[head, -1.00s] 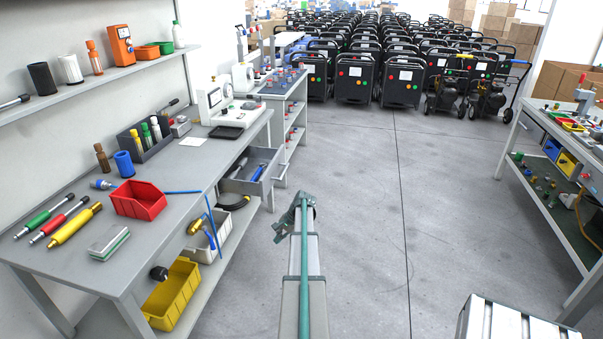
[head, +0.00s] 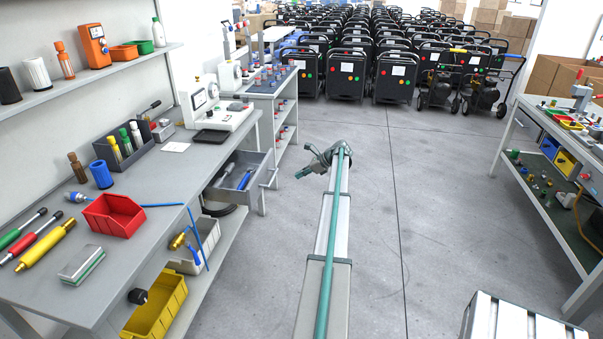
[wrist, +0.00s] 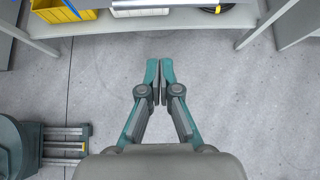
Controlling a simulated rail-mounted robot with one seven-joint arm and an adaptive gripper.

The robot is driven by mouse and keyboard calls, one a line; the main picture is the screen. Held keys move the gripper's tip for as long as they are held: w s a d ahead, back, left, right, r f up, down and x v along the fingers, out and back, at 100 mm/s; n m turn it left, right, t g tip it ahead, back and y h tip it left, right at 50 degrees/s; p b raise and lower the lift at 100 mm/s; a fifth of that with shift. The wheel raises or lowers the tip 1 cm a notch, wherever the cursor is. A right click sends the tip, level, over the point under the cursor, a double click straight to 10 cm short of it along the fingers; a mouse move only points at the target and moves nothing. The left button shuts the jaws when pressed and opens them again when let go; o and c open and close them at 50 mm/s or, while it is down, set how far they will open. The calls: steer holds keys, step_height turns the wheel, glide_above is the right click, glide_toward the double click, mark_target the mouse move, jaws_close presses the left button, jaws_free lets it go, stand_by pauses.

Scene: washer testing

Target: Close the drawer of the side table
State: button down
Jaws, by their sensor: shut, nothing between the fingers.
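The grey side table (head: 150,215) stands along the left in the head view. Its drawer (head: 262,176) is pulled out at the table's far end, with blue-handled tools (head: 244,180) inside. My gripper (head: 301,174) is to the right of the drawer front, over the aisle, apart from it. In the wrist view my gripper (wrist: 160,80) has its fingertips together with nothing between them, above bare floor. I cannot clearly make out the drawer in the wrist view.
A yellow bin (head: 160,305) and a white bin (head: 204,240) sit on the table's lower shelf. A blue rod (head: 196,237) sticks out past the table edge. A second bench (head: 560,140) stands at right. The aisle floor (head: 385,220) is clear.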

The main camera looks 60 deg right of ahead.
steer(key=w+a+f+p, duration=0.1)
steer(key=w+a+f, duration=0.2)
steer(key=w, duration=0.5)
steer(key=shift+w+f+p, duration=0.25)
steer(key=shift+w+p, duration=0.15)
